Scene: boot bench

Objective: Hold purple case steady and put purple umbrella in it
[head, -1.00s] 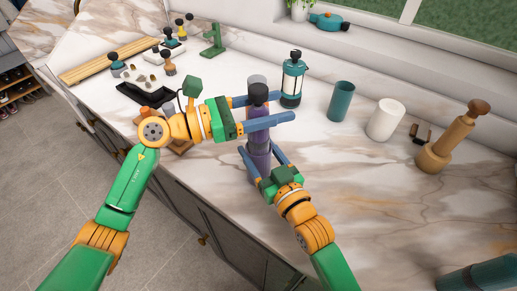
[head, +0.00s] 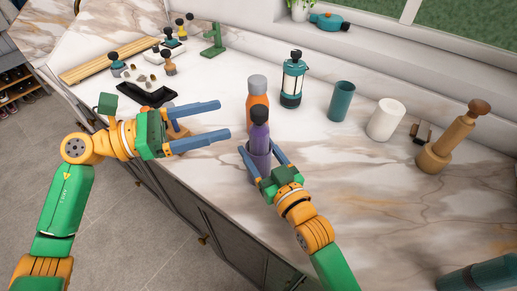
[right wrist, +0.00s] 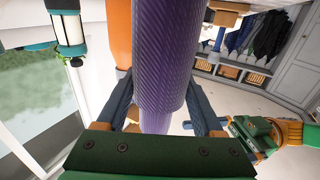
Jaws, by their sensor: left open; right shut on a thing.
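The purple case (head: 258,165) stands upright on the counter, seen in the head view. My right gripper (head: 263,158) is shut on it from the near side. The purple umbrella (head: 260,136) stands upright in the case's mouth, its upper part and black knob above the rim and its lower part hidden. My left gripper (head: 226,122) is open and empty, to the left of the umbrella and apart from it.
An orange bottle (head: 257,103) with a grey cap stands just behind the umbrella. A black tray (head: 150,95) lies behind my left arm. The front right counter is mostly clear.

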